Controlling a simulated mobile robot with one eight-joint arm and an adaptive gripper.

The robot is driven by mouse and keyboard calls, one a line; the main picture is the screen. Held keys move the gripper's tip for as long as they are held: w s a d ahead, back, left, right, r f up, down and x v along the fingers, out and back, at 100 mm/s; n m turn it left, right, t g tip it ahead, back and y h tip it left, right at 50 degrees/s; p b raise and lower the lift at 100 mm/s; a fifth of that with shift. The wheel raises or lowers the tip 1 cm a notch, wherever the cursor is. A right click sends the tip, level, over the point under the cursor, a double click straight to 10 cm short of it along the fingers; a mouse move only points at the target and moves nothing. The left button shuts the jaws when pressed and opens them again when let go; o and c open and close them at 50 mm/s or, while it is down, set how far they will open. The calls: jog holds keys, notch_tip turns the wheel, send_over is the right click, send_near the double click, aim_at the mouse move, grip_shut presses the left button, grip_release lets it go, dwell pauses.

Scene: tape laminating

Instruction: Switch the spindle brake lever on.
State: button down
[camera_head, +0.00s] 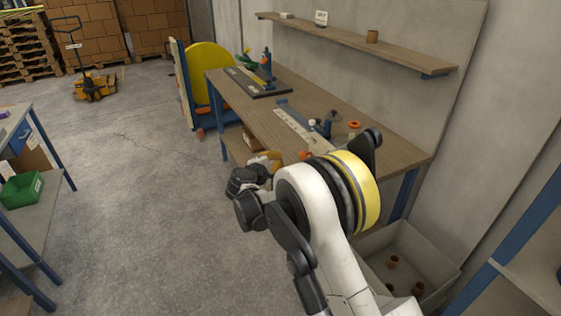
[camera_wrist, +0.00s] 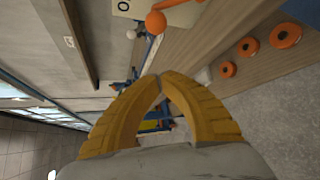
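My gripper (camera_wrist: 161,79) shows in the wrist view as two yellow fingers whose tips meet, with nothing between them. In the head view my gripper (camera_head: 276,157) is at the front edge of the workbench. A lever with an orange ball knob (camera_wrist: 155,22) is just beyond the fingertips in the wrist view, apart from them. It stands beside a pale plate marked "O" (camera_wrist: 124,8). It looks like the spindle brake lever, but I see no label naming it. A small orange knob (camera_head: 305,155) shows right of my gripper in the head view.
The workbench (camera_head: 318,104) carries a blue-and-black device (camera_head: 266,68) at its far end. Several orange round parts (camera_wrist: 285,35) lie along a wooden surface in the wrist view. A grey bin (camera_head: 436,262) stands below right.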

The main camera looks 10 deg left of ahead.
jog(key=shift+w+d+f+b, duration=0.25)
jog(key=shift+w+d+b, duration=0.65)
jog(key=shift+w+d, duration=0.4)
jog(key=shift+w+d+f+b, duration=0.2)
jog(key=shift+w+d+b, duration=0.65)
jog(key=shift+w+d, duration=0.45)
jog(key=shift+r, duration=0.1)
jog(key=shift+s+d+r, duration=0.25)
jog(key=shift+s+r, duration=0.1)
jog(key=shift+r, duration=0.1)
jog(key=s+d+r, duration=0.1)
jog(key=s+d, duration=0.4)
jog(key=s, duration=0.3)
jog(key=shift+d+r+p, duration=0.15)
jog(key=shift+r+p, duration=0.2)
jog(key=shift+p, duration=0.05)
jog(key=shift+d, duration=0.1)
